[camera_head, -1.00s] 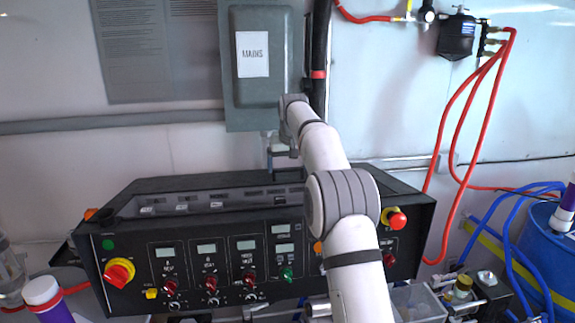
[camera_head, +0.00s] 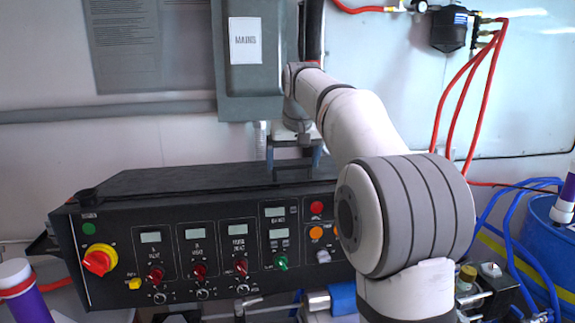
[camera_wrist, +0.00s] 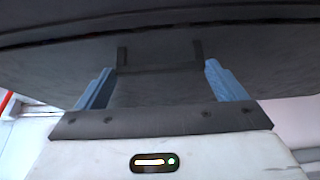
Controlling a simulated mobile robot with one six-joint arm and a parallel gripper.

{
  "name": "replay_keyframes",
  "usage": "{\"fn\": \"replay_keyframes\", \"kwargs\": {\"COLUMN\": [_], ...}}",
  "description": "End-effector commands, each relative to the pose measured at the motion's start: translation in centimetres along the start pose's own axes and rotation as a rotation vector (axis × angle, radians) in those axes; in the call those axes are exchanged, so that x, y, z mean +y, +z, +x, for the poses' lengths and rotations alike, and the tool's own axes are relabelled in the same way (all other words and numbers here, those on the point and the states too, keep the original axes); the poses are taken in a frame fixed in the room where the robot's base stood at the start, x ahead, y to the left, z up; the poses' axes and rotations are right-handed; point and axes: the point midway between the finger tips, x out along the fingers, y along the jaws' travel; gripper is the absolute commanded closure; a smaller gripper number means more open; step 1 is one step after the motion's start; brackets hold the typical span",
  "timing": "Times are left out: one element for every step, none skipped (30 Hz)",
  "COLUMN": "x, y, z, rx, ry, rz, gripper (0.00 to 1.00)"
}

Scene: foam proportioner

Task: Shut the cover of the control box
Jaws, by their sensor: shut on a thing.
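The control box (camera_head: 200,238) is a black console with knobs, displays and buttons on its front, below the grey mains box. Its black cover (camera_head: 180,181) lies along the top, nearly flat, and hides the inside; I cannot tell whether it is fully seated. My gripper (camera_head: 293,172) points down at the cover's right part, with its jaws shut on the cover; the exact contact is hard to make out. In the wrist view the dark cover (camera_wrist: 60,65) fills the top, and my gripper (camera_wrist: 160,58) with its blue-sided fingers reaches against it.
The grey mains box (camera_head: 250,70) hangs on the wall just above and behind my gripper. Red hoses (camera_head: 470,100) hang at right, above a blue drum (camera_head: 548,235). A purple-and-white bottle (camera_head: 25,295) stands at lower left. Small fittings (camera_head: 485,290) crowd the lower right.

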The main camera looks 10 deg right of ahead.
Motion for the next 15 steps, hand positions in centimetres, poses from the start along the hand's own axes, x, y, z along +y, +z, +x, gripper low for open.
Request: {"fn": "replay_keyframes", "kwargs": {"x": [-0.04,-0.04,-0.03,-0.03,-0.03,-0.03,-0.02,-0.02,-0.02,-0.02,-0.01,-0.01,-0.01,-0.01,-0.01], "y": [0.47,0.63,0.80,0.89,0.97,1.04,1.07,1.09,1.10,1.10,1.09,1.10,1.10,1.10,1.11], "z": [-0.24,-0.36,-0.50,-0.59,-0.67,-0.75,-0.79,-0.80,-0.82,-0.82,-0.82,-0.82,-0.82,-0.82,-0.82], "rx": [0.001,0.000,0.000,0.000,0.000,0.000,-0.001,-0.001,-0.001,-0.002,-0.002,-0.002,-0.002,-0.003,-0.003], "ry": [-0.001,-0.001,-0.001,-0.001,0.000,0.000,0.000,0.000,0.000,0.000,0.000,0.000,0.000,0.000,0.000], "rz": [-0.003,-0.003,-0.003,-0.003,-0.003,-0.003,-0.003,-0.003,-0.003,-0.003,-0.003,-0.003,-0.003,-0.003,-0.003], "gripper": [0.50,0.50,0.50,0.50,0.50,0.50,0.50,0.50,0.50,0.50,0.50,0.50,0.50,0.50,0.50]}}
